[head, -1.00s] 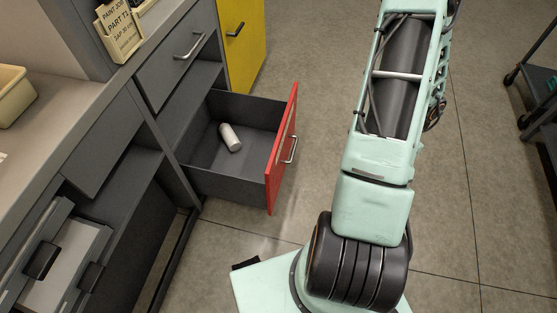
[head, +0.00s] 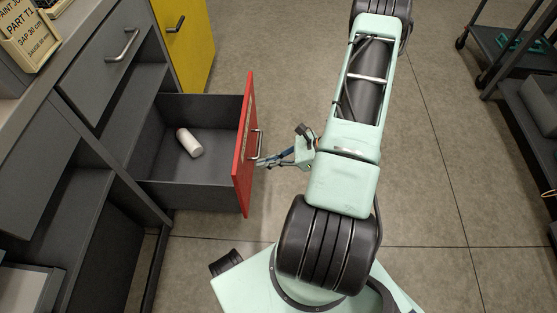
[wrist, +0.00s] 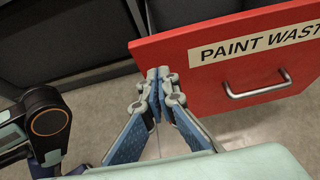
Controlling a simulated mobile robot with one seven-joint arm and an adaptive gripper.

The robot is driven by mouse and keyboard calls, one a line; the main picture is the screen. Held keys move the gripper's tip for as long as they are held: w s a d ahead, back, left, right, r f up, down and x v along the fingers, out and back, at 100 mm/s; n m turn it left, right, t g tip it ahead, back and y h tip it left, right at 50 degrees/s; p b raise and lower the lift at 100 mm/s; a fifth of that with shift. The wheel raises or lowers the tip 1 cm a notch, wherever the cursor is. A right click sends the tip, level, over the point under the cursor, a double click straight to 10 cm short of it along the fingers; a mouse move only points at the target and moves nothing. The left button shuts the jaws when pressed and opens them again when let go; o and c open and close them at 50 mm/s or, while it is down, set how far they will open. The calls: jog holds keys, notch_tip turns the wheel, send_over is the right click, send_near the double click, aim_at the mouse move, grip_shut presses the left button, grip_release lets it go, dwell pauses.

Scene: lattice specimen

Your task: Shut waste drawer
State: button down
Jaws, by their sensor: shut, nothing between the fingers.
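The waste drawer has a red front (head: 245,145) with a metal handle (head: 258,147) and is pulled out, with its dark grey inside showing in the head view. A pale cylinder (head: 189,142) lies on its floor. In the wrist view the red front (wrist: 200,75) carries a label reading "PAINT WAST", cut off at the edge, above its handle (wrist: 258,88). My gripper (head: 262,162) is at the outer face of the front, near the handle. Its fingertips (wrist: 159,77) are together and empty, by the left end of the front; I cannot tell whether they touch it.
A grey drawer (head: 108,50) above is shut, and a yellow cabinet front (head: 184,40) stands beyond. The grey worktop (head: 60,45) runs along the left. A dark cart (head: 520,50) stands at the right. The floor between is clear.

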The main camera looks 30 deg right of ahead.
aim_at(238, 166)
jog(key=w+a, duration=0.2)
jog(key=a, duration=0.1)
jog(key=w+a+f+b, duration=0.1)
jog(key=shift+w+a, duration=0.1)
jog(key=shift+a, duration=0.25)
